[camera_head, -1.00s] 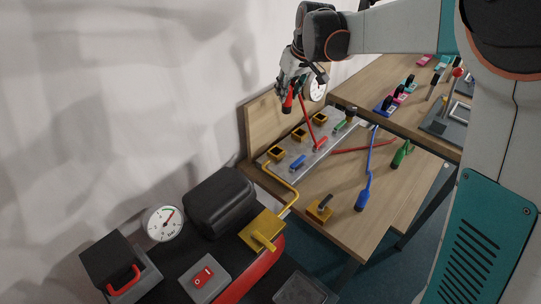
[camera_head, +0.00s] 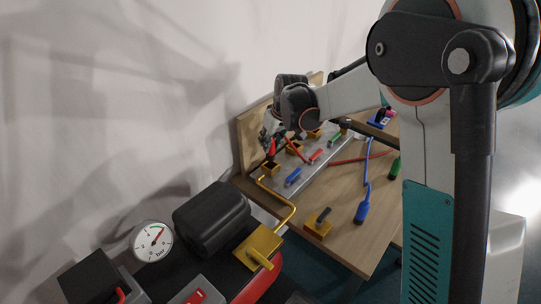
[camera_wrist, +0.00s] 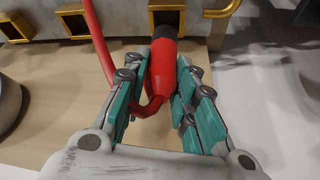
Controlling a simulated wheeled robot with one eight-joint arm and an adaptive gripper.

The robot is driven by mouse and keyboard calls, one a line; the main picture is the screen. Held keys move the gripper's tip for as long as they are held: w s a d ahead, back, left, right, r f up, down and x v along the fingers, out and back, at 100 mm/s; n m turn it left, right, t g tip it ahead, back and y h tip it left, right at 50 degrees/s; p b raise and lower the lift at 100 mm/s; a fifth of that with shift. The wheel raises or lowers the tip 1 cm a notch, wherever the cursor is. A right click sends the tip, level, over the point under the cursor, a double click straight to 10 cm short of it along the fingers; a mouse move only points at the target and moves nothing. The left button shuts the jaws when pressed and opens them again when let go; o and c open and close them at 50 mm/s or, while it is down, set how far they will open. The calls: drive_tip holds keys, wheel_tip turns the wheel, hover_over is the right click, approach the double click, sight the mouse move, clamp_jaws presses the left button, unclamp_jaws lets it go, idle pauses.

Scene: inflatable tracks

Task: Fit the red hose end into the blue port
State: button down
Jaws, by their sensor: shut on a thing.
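My gripper (camera_head: 271,142) is shut on the red hose end (camera_wrist: 160,75), which has a black tip. In the wrist view the fingers (camera_wrist: 158,66) stand on both sides of it, and the red hose curls back beneath. The tip overlaps a yellow square port (camera_wrist: 165,9); I cannot tell whether it has entered. In the head view the hose end is just above the nearest yellow port (camera_head: 270,170) on the grey plate (camera_head: 303,180). A blue lever (camera_head: 293,177) lies beside that port. No port is itself visibly blue.
Red (camera_head: 316,157) and green (camera_head: 335,139) levers stand farther along the plate, beside more yellow ports. A blue hose end (camera_head: 361,212) and a yellow block with a black handle (camera_head: 318,221) are on the wooden table (camera_head: 345,240). A black cylinder (camera_head: 211,218) stands nearer.

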sight(271, 152)
drive_tip(key=shift+f+b, duration=0.7)
drive_tip(key=shift+f, duration=1.6)
drive_tip(key=shift+f, duration=0.1)
drive_tip(key=shift+f, duration=0.15)
drive_tip(key=c, duration=1.3)
unclamp_jaws()
